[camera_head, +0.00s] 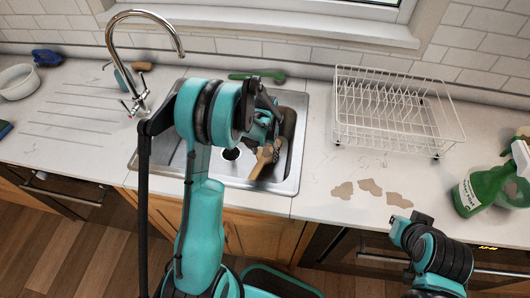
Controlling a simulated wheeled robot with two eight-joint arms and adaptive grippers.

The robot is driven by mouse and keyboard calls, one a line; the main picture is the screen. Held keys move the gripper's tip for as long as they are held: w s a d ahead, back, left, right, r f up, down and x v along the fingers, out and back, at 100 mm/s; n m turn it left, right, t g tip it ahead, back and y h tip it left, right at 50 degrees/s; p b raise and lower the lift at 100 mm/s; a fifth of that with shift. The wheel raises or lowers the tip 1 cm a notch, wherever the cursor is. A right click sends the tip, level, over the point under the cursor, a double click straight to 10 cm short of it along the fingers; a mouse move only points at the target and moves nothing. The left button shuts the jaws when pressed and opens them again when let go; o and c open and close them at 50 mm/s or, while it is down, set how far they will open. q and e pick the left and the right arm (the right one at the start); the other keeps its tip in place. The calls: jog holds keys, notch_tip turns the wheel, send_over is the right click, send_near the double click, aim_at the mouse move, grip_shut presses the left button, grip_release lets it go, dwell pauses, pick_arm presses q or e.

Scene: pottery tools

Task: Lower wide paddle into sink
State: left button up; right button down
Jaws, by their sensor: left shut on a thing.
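The metal sink (292,182) is set into the white counter left of the dish rack. The wide paddle (264,160) is light wood and shows inside the sink's outline, tilted, near the right part of the basin. My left gripper (264,142) is above the basin and shut on the paddle's upper end. My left arm hides much of the sink's middle and part of the gripper. I cannot tell whether the paddle touches the sink floor. My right gripper (404,228) is low at the right, over the counter's front edge, apart from the sink; its fingers are unclear.
A chrome faucet (141,62) arches behind the sink's left side. A green tool (257,76) lies behind the sink. A white wire dish rack (392,112) stands right of it. Brown stains (370,187) mark the counter, and a green spray bottle (478,192) stands at the far right.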

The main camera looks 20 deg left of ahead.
aim_at(265, 155)
pick_arm(q)
jog(key=shift+f+b, duration=1.95)
jog(key=shift+f, duration=0.35)
dwell(1.3)
jog(key=o, duration=1.3)
notch_tip(265, 155, up, 12)
jog(key=shift+r, duration=0.1)
jog(key=shift+r, duration=0.1)
jog(key=s+d+r+t, duration=0.2)
jog(key=s+r, duration=0.1)
jog(key=s, duration=0.3)
jog(key=s+d+r+t, duration=0.2)
jog(key=s+d+r, duration=0.1)
jog(key=s, duration=0.3)
jog(key=s+d+r+t, duration=0.2)
jog(key=s+d+r, duration=0.1)
jog(key=s, duration=0.3)
jog(key=shift+s+r+t, duration=0.1)
jog(key=shift+r+t, duration=0.2)
jog(key=shift+t, duration=0.1)
jog(key=shift+s+d+f, duration=0.15)
jog(key=shift+s, duration=0.1)
